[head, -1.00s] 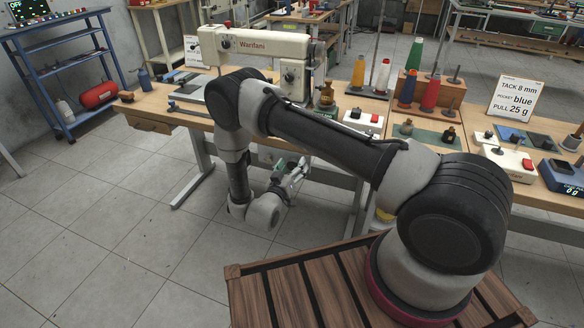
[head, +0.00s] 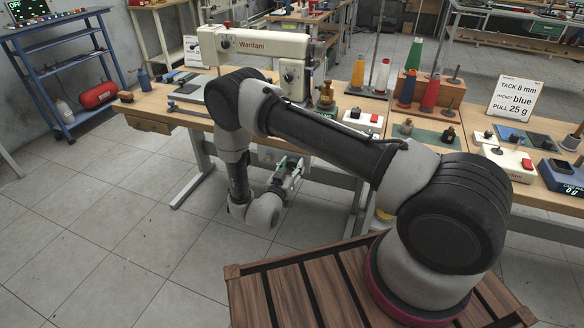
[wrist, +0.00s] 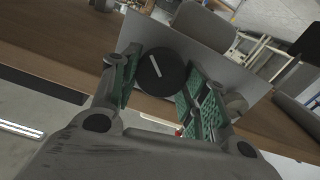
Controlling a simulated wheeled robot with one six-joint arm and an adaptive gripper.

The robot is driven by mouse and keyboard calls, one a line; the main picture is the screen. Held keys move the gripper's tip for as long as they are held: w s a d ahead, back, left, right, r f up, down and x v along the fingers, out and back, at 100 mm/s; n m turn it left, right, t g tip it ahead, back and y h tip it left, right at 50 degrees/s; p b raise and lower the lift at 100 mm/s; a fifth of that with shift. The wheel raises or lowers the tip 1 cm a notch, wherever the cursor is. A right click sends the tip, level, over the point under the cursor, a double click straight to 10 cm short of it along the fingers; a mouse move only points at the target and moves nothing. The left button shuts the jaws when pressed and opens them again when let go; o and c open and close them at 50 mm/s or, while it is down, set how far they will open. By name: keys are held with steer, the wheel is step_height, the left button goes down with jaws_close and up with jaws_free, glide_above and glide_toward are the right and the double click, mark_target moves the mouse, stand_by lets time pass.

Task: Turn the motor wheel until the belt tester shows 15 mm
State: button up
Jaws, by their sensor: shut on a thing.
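In the head view my gripper (head: 291,166) is low, at the front edge of the sewing bench, and the wheel cannot be made out there. I cannot make out a belt tester or a reading in mm in either view.
A flat grey plate (wrist: 215,62) lies behind the wheel in the wrist view. A Wardani sewing machine (head: 255,45) stands on the wooden bench (head: 190,112) above my gripper. Thread cones and a card (head: 515,99) stand to the right. The floor at left is clear.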

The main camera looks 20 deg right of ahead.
steer(key=o, duration=1)
steer(key=shift+a, duration=0.1)
steer(key=v, duration=1.2)
